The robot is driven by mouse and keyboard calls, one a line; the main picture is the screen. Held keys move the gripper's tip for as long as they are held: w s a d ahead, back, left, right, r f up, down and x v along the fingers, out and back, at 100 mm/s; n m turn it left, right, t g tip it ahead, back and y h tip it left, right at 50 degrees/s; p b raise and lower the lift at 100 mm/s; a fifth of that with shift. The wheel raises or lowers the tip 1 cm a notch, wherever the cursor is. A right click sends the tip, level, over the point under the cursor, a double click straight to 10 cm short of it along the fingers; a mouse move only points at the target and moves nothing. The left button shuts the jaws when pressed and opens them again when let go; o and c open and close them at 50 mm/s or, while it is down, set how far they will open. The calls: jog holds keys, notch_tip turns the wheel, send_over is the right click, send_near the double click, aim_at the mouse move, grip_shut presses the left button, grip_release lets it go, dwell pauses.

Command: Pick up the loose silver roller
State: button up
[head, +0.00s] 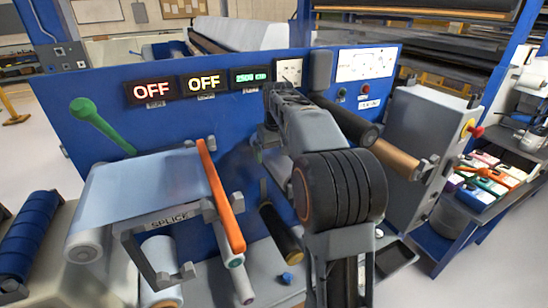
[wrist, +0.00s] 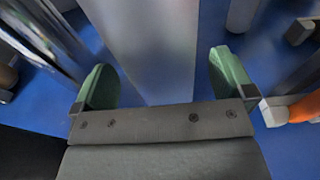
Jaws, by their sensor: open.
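A smooth silver-grey body (wrist: 150,45), shaped like a roller, fills the middle of the wrist view. It runs from the top edge down between the green fingertips of my gripper (wrist: 165,80). I cannot pick out the loose silver roller for certain in the head view.
An orange bar (head: 220,195) stands beside the splice table (head: 150,185), left of my arm. A black roller (head: 345,118) and a copper roller (head: 395,157) jut out on the right. A dark roller with a yellow end (head: 281,235) is below. An orange part (wrist: 304,108) shows right in the wrist view.

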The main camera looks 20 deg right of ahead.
jog(key=shift+w+f, duration=0.1)
jog(key=shift+f, duration=0.85)
jog(key=shift+c, duration=0.5)
jog(key=c, duration=1.2)
jog(key=shift+r, duration=0.1)
jog(key=shift+c, duration=0.3)
jog(key=shift+r, duration=0.1)
